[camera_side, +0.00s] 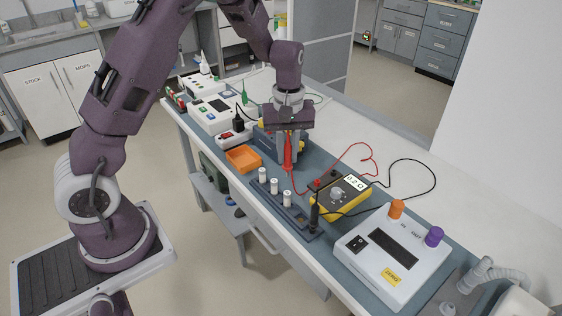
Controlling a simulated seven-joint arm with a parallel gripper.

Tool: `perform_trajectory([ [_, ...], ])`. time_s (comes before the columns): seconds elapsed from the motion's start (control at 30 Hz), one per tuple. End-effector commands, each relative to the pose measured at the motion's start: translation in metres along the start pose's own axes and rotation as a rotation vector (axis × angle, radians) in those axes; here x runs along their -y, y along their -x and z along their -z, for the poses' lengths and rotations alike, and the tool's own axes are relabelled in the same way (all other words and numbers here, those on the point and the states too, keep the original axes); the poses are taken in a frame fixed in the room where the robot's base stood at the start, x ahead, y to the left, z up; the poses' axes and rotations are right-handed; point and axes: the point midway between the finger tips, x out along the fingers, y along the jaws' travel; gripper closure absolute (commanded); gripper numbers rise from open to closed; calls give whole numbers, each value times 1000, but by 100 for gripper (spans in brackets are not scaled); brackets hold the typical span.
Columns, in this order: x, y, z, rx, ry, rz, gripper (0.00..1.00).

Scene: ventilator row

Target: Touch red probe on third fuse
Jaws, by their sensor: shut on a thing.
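My gripper (289,150) is shut on the red probe (288,160), which points down. The probe hangs just behind the row of white fuses, and I cannot tell if its tip touches anything. Three white fuses show, standing upright in a dark holder (299,222): one at the far left end (262,175), a middle one (274,187) and a nearer one (287,198). The black probe (314,213) stands upright at the holder's near right end. A yellow multimeter (351,207) lies to the right; its display (355,183) seems to read 0.2 Ω.
An orange tray (243,159) is left of the fuses. A white device with orange and purple knobs (393,255) stands at the near right. Red (352,149) and black (421,162) leads loop over the bench. White devices (214,112) stand behind left.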

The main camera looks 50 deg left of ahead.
Motion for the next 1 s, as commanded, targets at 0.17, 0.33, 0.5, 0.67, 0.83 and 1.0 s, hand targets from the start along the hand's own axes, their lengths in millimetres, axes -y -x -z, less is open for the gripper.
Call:
perform_trajectory([
  [0.17,-1,-15,-3,0,2,2,100],
  [0.33,-1,-34,-3,1,2,1,100],
  [0.5,-1,-45,-2,-1,1,1,100],
  [0.67,-1,-48,-2,-1,1,0,100],
  [0.83,-1,-47,-2,-1,1,0,100],
  [1.0,-1,-47,-2,-1,1,0,100],
])
